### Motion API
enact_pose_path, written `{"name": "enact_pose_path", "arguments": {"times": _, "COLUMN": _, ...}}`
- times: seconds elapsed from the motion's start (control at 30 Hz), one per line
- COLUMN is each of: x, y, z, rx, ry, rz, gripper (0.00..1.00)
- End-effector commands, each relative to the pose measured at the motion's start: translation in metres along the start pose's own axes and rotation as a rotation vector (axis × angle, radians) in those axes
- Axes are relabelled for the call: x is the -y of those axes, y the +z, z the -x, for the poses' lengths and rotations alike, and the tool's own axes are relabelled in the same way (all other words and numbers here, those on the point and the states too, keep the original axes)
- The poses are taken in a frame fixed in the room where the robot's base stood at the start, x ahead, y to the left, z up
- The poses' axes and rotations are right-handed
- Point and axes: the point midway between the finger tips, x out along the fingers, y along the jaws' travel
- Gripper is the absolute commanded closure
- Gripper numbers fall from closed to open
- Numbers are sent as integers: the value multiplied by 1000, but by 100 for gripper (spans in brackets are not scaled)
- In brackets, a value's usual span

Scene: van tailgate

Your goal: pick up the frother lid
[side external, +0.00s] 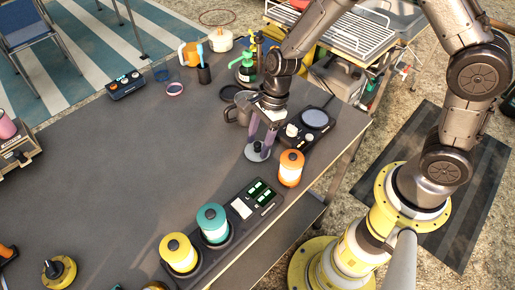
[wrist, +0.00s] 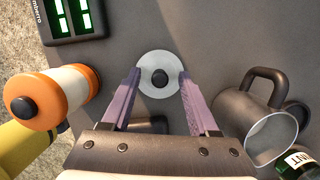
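The frother lid (side external: 253,153) looks like a pale round disc with a dark knob in its middle. It lies flat on the dark table (side external: 110,160), and it also shows in the wrist view (wrist: 160,59). My gripper (side external: 263,143) points down over the lid, with its two purple fingers apart. In the wrist view my gripper (wrist: 160,76) has one fingertip on each side of the knob, near the disc's left and right edges. Nothing is held between the fingers. I cannot tell whether the tips touch the disc.
An orange and white canister (side external: 290,168) stands close to the lid. A dark metal mug (wrist: 258,118) is on the other side. A black device with a round plate (side external: 315,118) is near the table edge. Teal (side external: 212,222) and yellow (side external: 179,252) canisters stand in front. The table's left-middle is clear.

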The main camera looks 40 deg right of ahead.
Motion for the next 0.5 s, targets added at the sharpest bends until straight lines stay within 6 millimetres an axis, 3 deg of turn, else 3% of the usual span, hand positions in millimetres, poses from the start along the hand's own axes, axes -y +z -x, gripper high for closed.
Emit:
{"name": "enact_pose_path", "arguments": {"times": 0.03, "x": 0, "y": 0, "z": 0, "rx": 0, "ry": 0, "rz": 0, "gripper": 48}}
{"name": "enact_pose_path", "arguments": {"times": 0.3, "x": 0, "y": 0, "z": 0, "rx": 0, "ry": 0, "rz": 0, "gripper": 97}}
{"name": "enact_pose_path", "arguments": {"times": 0.5, "x": 0, "y": 0, "z": 1, "rx": 0, "ry": 0, "rz": 0, "gripper": 100}}
